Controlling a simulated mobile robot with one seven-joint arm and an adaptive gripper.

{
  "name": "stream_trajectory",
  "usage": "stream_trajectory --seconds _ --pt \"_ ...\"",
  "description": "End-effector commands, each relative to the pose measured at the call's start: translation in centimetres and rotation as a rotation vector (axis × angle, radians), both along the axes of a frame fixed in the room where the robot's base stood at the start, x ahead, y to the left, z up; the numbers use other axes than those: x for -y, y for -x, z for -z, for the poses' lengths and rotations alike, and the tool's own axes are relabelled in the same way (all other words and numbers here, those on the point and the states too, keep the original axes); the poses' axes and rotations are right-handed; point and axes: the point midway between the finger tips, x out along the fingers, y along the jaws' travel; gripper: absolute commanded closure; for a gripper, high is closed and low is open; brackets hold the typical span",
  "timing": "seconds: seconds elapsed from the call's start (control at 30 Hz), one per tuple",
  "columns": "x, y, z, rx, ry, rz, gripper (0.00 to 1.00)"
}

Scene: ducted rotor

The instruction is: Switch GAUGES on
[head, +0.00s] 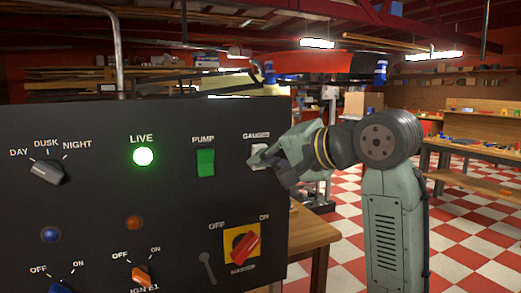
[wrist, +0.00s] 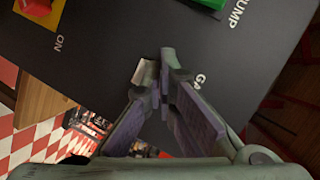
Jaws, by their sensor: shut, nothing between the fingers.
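The black control panel (head: 100,110) fills the left of the head view. The GAUGES switch (head: 258,153) is a pale rocker at its upper right, under a partly covered label. My gripper (head: 256,164) is shut and empty, with its fingertips at the lower part of this switch. In the wrist view the fingertips (wrist: 163,62) lie beside the pale switch (wrist: 147,72) and hide part of it. I cannot tell whether they touch it, or which way the rocker is tipped.
The green PUMP rocker (head: 205,162) is left of GAUGES. A lit green LIVE lamp (head: 143,156) is further left. A red rotary switch on a yellow plate (head: 241,246) sits below. A wooden table (head: 313,232) stands behind the panel's right edge.

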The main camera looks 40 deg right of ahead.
Motion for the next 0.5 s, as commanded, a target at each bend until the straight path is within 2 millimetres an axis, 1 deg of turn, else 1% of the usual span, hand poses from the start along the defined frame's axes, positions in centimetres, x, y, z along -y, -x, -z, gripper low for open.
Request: stream_trajectory --seconds 0.5 --pt "0.11 -0.51 -0.21 0.000 0.000 0.000 1.00"
